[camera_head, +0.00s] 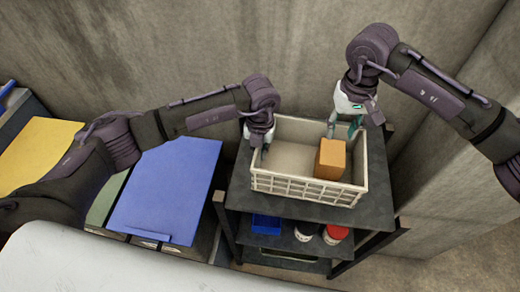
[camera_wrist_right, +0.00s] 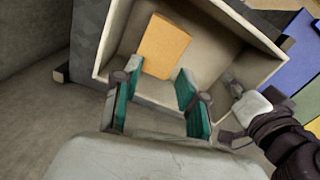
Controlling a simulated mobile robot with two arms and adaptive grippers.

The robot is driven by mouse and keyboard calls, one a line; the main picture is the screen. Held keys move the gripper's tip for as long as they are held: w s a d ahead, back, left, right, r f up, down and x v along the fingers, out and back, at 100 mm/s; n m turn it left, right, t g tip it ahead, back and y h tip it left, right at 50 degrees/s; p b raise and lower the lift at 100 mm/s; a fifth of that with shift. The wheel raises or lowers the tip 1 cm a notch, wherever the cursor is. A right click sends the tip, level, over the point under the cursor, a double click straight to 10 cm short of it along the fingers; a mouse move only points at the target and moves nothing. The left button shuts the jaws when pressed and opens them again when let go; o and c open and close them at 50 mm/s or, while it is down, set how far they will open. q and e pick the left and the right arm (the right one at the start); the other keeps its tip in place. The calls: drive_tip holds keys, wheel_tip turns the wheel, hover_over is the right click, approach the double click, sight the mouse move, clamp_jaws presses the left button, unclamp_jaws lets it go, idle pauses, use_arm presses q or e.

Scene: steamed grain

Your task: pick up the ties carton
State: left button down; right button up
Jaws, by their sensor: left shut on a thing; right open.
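The orange carton (camera_head: 331,158), which I take to be the ties carton, stands inside a cream slatted crate (camera_head: 300,187), toward its right side. In the right wrist view the carton (camera_wrist_right: 164,46) lies ahead of the open fingers. My right gripper (camera_head: 344,128) is open and empty over the crate's back right rim, behind the carton and apart from it. It also shows in the right wrist view (camera_wrist_right: 152,92). My left gripper (camera_head: 264,140) is shut on the crate's left wall; its fingertips are partly hidden.
The crate sits on a dark shelf unit (camera_head: 240,188). A lower shelf holds a blue box (camera_head: 266,224), a white jar (camera_head: 304,233) and a red-topped jar (camera_head: 336,233). A concrete wall is close behind. The crate's left half is empty.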

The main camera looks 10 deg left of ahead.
sight(330, 159)
idle(0.4)
drive_tip(key=o, duration=0.8)
drive_tip(key=shift+o, duration=1.4)
drive_tip(key=shift+m, duration=0.3)
drive_tip(key=shift+o, duration=0.2)
drive_tip(key=m, duration=0.4)
drive_tip(key=shift+m, duration=0.3)
drive_tip(key=m, duration=0.4)
drive_tip(key=shift+a, duration=0.1)
drive_tip(key=m, duration=0.6)
drive_tip(key=shift+w+f, duration=0.1)
drive_tip(key=m, duration=0.4)
drive_tip(key=shift+f+m, duration=0.15)
drive_tip(key=shift+m, duration=0.15)
wheel_tip(330, 159, down, 12)
drive_tip(key=shift+r, duration=0.1)
